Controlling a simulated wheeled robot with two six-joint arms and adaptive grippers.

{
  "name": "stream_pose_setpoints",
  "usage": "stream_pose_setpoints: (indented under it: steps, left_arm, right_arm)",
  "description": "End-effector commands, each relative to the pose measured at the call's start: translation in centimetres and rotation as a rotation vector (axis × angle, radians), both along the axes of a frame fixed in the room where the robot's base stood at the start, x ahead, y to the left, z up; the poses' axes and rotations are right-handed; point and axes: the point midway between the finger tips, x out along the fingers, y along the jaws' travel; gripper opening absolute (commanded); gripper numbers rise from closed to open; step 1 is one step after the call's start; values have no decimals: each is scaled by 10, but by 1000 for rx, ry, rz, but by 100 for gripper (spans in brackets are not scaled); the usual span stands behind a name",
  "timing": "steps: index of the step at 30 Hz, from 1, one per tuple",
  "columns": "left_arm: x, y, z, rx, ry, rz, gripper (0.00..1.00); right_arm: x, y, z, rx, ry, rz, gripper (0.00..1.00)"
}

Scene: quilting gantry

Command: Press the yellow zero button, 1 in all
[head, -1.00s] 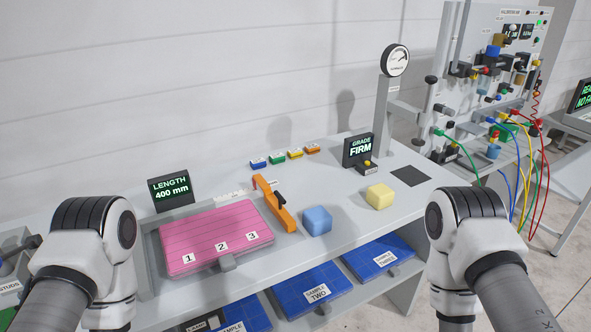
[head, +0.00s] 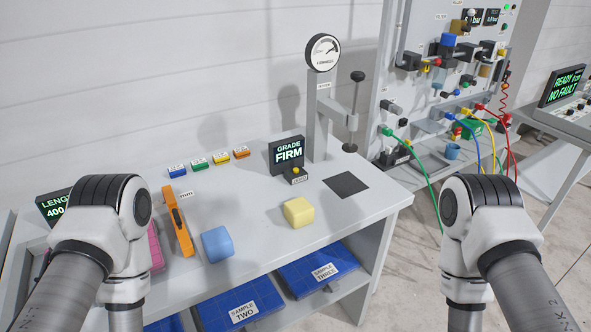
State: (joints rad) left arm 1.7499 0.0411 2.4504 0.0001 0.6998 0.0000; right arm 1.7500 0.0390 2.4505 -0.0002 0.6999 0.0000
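A small yellow button (head: 295,170) sits on a dark box with a small label just in front of the GRADE display (head: 287,152), which reads FIRM. The label is too small to read for certain. Both my arms come in from the lower left and lower right, showing only links and joints. Neither gripper shows in this view, and nothing of mine is seen touching the button.
A yellow cube (head: 298,212) and a blue cube (head: 217,243) lie on the bench in front. A dial gauge stand (head: 314,130) and dark square pad (head: 346,184) are to the right. Small coloured blocks (head: 199,163) line the back. My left arm partly covers the pink piece (head: 155,247).

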Motion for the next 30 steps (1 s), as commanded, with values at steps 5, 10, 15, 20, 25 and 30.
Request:
stream_pose_setpoints:
  steps: [5,10,15,20,25,30]
  left_arm:
    - [0,0,0,0,-1,-1,0]
    - [0,0,0,0,-1,-1,0]
    - [0,0,0,0,-1,-1,0]
    - [0,0,0,0,-1,-1,0]
    - [0,0,0,0,-1,-1,0]
    - [0,0,0,0,-1,-1,0]
  right_arm:
    - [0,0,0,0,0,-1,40]
    - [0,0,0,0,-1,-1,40]
    - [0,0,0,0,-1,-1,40]
    - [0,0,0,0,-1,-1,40]
    - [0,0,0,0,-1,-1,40]
    - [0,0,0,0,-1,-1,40]
